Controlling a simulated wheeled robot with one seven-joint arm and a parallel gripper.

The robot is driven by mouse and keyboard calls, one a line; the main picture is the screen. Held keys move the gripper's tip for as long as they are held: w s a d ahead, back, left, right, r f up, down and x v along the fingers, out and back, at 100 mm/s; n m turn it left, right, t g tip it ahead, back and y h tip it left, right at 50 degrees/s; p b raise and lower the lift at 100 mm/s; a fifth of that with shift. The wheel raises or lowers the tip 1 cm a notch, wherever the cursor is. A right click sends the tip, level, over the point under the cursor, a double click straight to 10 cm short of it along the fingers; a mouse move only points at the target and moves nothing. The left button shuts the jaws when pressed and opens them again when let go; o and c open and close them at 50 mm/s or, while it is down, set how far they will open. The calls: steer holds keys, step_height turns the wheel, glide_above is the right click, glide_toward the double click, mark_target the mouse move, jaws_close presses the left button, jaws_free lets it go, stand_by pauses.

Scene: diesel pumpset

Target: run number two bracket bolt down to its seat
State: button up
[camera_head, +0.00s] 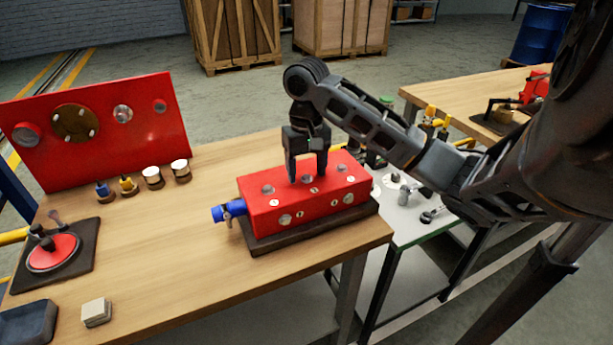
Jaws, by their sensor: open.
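A red block (262,222) sits on a dark base plate (330,222) on the wooden bench. Several silver bolt heads or round fittings dot its top and front faces. I cannot tell which one is bracket bolt number two, and no number is readable. A blue fitting (229,211) sticks out of the block's left end. My gripper (307,180) points down over the top of the block, with its two fingers apart near the top face. The fingers hide part of the top, and whether they touch it or straddle a bolt I cannot tell.
A red panel (150,125) with round fittings stands at the back left, with small blue, yellow and white-topped parts before it. A red disc (53,253) lies on a dark mat at left. A grey-topped table (405,225) with tools adjoins at right. The bench front is mostly clear.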

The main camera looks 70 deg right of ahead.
stand_by(0.4)
steer(key=shift+r, duration=3.55)
